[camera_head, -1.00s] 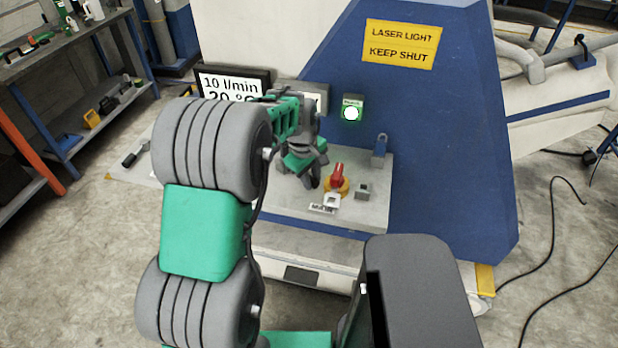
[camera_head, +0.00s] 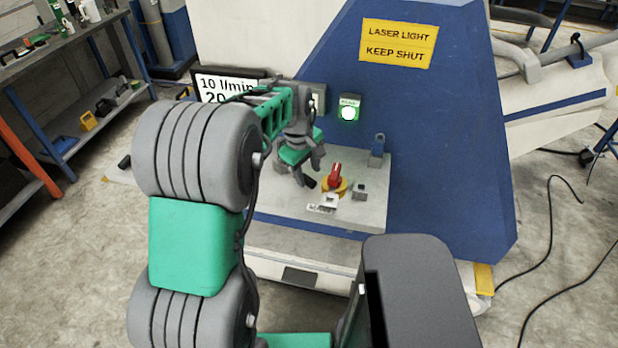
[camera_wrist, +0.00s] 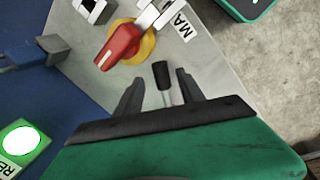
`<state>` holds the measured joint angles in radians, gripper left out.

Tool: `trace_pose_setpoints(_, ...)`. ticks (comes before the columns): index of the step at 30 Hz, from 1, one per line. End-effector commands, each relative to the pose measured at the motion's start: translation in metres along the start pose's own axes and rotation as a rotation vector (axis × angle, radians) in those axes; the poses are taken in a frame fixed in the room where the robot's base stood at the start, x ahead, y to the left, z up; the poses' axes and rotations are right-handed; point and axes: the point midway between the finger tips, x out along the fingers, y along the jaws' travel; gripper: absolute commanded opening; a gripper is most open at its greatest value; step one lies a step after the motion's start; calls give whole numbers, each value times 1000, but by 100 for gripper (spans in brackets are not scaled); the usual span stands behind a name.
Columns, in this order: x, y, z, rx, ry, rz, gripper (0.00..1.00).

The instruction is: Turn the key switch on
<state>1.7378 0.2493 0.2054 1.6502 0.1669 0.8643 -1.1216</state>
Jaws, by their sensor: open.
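My gripper (camera_head: 306,172) is over the left part of the grey control panel (camera_head: 372,212), its fingers spread. In the wrist view, the open fingers (camera_wrist: 158,90) straddle a black-capped lever or key with a metal shaft (camera_wrist: 162,76). Its black end also shows beside a finger in the head view (camera_head: 310,183). I cannot tell whether the fingers touch it. A red rotary handle on a yellow disc (camera_head: 335,178) is just right of the gripper and shows in the wrist view (camera_wrist: 118,46). I cannot tell for certain which control is the key switch.
A small grey block (camera_head: 360,191) and an upright blue-grey clasp-like part (camera_head: 377,150) are right of the red handle. A lit green button (camera_head: 348,113) is on the blue housing (camera_head: 440,150) behind. A display (camera_head: 225,88) stands behind my arm.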

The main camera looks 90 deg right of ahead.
Motion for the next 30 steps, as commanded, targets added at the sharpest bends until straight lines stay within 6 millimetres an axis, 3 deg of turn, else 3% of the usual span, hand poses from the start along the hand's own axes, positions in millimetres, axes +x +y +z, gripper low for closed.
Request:
trace_pose_setpoints(3,-25,0,-1,0,3,4,46)
trace_pose_setpoints(8,-45,0,-1,-2,1,2,46)
trace_pose_setpoints(21,-48,0,0,17,1,0,46)
trace_pose_setpoints(27,-48,2,-3,327,11,7,46)
trace_pose_setpoints(30,-28,-20,3,533,-15,-34,46)
